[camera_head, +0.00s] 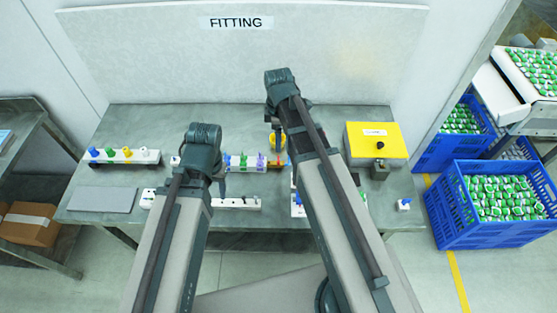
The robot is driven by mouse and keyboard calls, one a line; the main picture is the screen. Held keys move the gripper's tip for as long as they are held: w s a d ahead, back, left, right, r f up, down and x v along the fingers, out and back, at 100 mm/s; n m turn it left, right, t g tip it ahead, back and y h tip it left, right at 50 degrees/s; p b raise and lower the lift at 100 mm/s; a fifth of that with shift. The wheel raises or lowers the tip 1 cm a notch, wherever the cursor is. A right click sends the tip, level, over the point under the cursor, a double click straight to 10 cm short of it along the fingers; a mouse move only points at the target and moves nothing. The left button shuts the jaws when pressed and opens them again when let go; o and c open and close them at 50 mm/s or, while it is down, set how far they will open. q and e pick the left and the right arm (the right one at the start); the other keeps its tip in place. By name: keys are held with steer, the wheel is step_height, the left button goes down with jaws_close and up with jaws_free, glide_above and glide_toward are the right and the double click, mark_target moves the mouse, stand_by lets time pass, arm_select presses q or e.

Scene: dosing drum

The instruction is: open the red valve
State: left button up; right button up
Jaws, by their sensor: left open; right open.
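I cannot make out the red valve clearly; part of the bench is hidden behind my arms. A strip of small coloured fittings, white, green and purple (245,161), lies on the bench between my grippers. A yellow round part (275,141) shows just beside my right gripper. My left gripper (218,184) hangs over the middle of the bench, open, with no held thing visible. My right gripper (281,132) is further back and to the right, open, with no held thing visible. Its arm covers the bench below it.
A grey bench (120,177) stands below a white board marked FITTING (330,50). A rail of coloured knobs (124,156) and a grey plate (103,200) lie left. Blue crates (470,231) stand on the floor at right.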

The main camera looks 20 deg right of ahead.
mark_target(278, 161)
arm_select(q)
step_height(278, 161, down, 11)
steer(key=b, duration=1)
arm_select(e)
step_height(278, 161, down, 11)
arm_select(q)
steer(key=shift+r, duration=0.1)
arm_select(e)
jaws_close()
